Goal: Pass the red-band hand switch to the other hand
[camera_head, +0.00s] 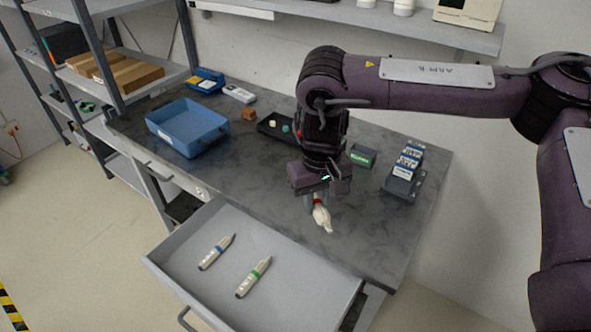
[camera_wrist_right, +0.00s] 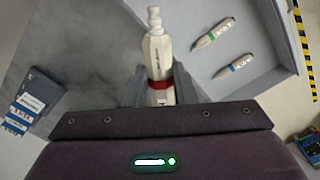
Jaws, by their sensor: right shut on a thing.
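The red-band hand switch (camera_head: 321,216) is a whitish pen-shaped piece with a red band. It hangs below my right gripper (camera_head: 319,199), which is shut on it above the worktop near the drawer's back edge. In the right wrist view the hand switch (camera_wrist_right: 156,60) sits between the fingers of my right gripper (camera_wrist_right: 158,88), its red band at the fingers and its narrow tip pointing away. My left gripper is in neither view.
The open drawer (camera_head: 300,262) holds a blue-band switch (camera_head: 216,252) and a green-band switch (camera_head: 253,277). Shelving is at left.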

